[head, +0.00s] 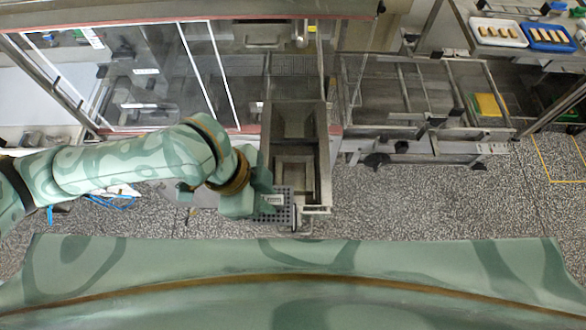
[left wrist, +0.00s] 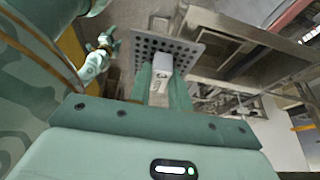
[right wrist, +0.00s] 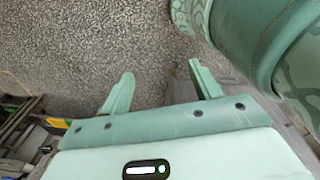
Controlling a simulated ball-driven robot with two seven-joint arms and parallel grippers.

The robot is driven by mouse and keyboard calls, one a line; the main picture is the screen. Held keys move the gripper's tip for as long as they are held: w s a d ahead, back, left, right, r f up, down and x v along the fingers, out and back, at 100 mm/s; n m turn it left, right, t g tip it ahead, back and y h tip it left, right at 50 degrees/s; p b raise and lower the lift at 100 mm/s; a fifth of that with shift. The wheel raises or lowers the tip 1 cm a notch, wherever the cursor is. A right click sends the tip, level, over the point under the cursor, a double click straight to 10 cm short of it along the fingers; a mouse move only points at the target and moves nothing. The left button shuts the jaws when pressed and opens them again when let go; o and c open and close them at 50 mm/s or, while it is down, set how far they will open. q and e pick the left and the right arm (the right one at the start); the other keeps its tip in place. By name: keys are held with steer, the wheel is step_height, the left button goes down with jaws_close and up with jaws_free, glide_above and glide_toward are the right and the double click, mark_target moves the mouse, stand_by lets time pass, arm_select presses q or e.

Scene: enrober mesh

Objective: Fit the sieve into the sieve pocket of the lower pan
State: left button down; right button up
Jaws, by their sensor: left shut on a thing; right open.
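The sieve (head: 285,212) is a dark grey perforated plate with a pale block-shaped grip (left wrist: 160,75). My left gripper (head: 264,196) is shut on that grip; in the left wrist view the plate (left wrist: 185,47) extends beyond the fingers (left wrist: 163,88). The lower pan (head: 325,170) is a narrow metal trough with compartments, right of the left gripper in the head view. The sieve is at the pan's near left side; whether they touch, I cannot tell. The pocket cannot be made out clearly. My right gripper (right wrist: 160,85) is open and empty above the speckled floor.
A machine with clear panels (head: 150,75) stands behind on the left. A metal conveyor frame (head: 415,95) stands on the right. White (head: 498,42) and blue (head: 548,47) trays hold bars at the far right. Speckled floor (head: 430,200) is open at the right front.

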arm_select(q)
steer(key=w+d+f, duration=0.1)
steer(key=w+f, duration=0.2)
steer(key=w+d+f, duration=0.2)
steer(key=w+f, duration=0.2)
steer(key=w+d+f, duration=0.1)
steer(key=w+f, duration=0.3)
steer(key=shift+w+d+f+b, duration=0.2)
steer(key=shift+w+d+b, duration=0.05)
steer(key=shift+b, duration=0.15)
steer(key=shift+f, duration=0.4)
arm_select(e)
steer(key=shift+s+a+f, duration=0.25)
steer(key=shift+a+f, duration=0.2)
steer(key=shift+a, duration=0.2)
arm_select(q)
steer(key=shift+f, duration=0.1)
steer(key=c, duration=1.3)
jaws_free()
